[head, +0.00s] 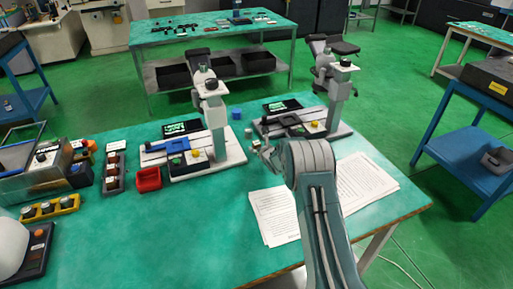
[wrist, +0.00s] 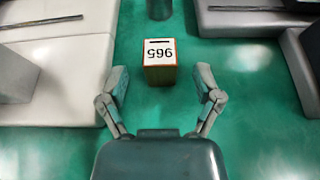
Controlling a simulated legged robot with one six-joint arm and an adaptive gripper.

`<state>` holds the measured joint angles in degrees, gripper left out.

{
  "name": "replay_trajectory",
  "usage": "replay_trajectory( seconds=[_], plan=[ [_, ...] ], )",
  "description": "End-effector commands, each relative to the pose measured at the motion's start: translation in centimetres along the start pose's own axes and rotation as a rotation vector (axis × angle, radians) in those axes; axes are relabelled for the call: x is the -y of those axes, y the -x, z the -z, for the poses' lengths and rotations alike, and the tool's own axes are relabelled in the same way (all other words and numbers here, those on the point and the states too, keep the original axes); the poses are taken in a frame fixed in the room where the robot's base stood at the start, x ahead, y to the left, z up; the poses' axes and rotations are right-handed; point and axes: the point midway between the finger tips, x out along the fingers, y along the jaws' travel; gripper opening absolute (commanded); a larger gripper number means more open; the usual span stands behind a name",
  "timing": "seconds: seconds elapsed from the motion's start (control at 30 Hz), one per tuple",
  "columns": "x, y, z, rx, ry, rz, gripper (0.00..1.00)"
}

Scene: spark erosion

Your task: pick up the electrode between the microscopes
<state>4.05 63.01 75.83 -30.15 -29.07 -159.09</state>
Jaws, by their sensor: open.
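The electrode (wrist: 160,66) is a small block with copper-brown sides and a white top label reading 965, upside down in the wrist view. It stands on the green table between the pale bases of the left microscope (head: 210,120) and the right microscope (head: 332,85). My gripper (wrist: 161,82) is open and empty, with one finger on each side of the gap in front of the electrode. The fingers look apart from it. In the head view my arm partly hides my gripper (head: 266,152) beside the right microscope's base.
A grey cylinder (wrist: 160,9) stands just beyond the electrode, and a blue cylinder (head: 236,114) farther back. Microscope bases flank the gap closely. Printed sheets (head: 273,214) lie under my arm. A red tray (head: 148,179) stands left; the front middle of the table is clear.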

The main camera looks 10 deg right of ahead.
Motion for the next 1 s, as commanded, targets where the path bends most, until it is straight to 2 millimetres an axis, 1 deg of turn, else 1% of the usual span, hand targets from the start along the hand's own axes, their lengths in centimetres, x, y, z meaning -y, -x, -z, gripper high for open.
replay_trajectory(
  seconds=[0.2, 0.4, 0.5, 0.73, 0.77, 0.8, 0.87, 0.9, 0.93, 1.0],
  plan=[
    [0.0, -2.5, -0.3, 0.0, 0.001, -0.001, 0.83],
    [0.0, -4.2, -0.3, 0.0, -0.001, -0.001, 0.83],
    [0.0, -4.6, -0.4, -0.001, 0.001, 0.0, 0.83],
    [0.0, -4.6, -0.4, -0.001, -0.001, 0.0, 0.83],
    [0.0, -4.6, -0.4, -0.001, -0.001, 0.0, 0.69],
    [0.0, -4.6, -0.4, -0.001, -0.001, 0.0, 0.52],
    [0.0, -4.6, -0.4, -0.001, -0.001, 0.0, 0.25],
    [0.0, -4.6, -0.4, -0.001, -0.001, 0.0, 0.07],
    [0.0, -4.6, -0.4, -0.001, -0.001, 0.0, 0.0],
    [0.0, -4.6, -0.4, -0.001, -0.001, 0.0, 0.0]
  ],
)
